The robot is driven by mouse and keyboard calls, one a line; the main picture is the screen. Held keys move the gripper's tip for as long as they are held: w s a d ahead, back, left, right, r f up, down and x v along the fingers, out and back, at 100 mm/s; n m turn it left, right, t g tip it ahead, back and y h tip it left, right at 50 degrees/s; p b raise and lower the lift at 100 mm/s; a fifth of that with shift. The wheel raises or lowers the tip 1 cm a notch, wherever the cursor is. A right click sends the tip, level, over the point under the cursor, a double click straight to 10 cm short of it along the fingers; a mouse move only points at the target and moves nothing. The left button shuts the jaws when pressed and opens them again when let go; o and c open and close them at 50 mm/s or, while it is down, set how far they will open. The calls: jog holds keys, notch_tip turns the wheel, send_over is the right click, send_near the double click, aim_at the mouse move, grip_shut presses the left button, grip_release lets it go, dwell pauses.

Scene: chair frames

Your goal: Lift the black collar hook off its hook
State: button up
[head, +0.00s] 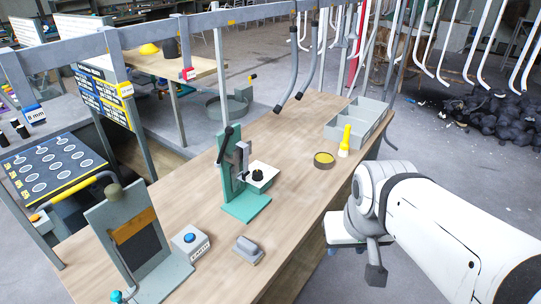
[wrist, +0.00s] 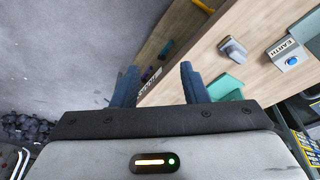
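Two dark hooked tubes, a left one (head: 289,75) and a right one (head: 311,62), hang from the overhead rail above the bench in the head view. I cannot tell which hanging piece is the black collar hook; no collar is clear at this size. My gripper (wrist: 160,88) shows two blue fingers wide apart with nothing between them in the wrist view. It is low beside the bench's right edge, well below and to the right of the dark tubes. The hooked tubes are not in the wrist view.
The wooden bench (head: 295,130) carries a teal clamp stand (head: 245,205), a yellow torch (head: 345,140), a grey divided tray (head: 360,117) and a grey block (head: 248,250). Several white bent tubes (head: 430,45) hang at the upper right.

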jog(key=w+d+n+t+h, duration=0.15)
jog(key=w+t, duration=0.25)
jog(key=w, duration=1.1)
jog(key=n+t+y+p, duration=0.2)
jog(key=n+y, duration=0.7)
jog(key=y, duration=0.5)
send_near(248, 176)
jog(key=a, duration=0.1)
jog(key=x, duration=0.8)
jog(key=shift+w+d+f, duration=0.2)
jog(key=shift+f, duration=0.1)
jog(key=shift+w, duration=0.1)
jog(key=shift+c, duration=0.6)
grip_shut()
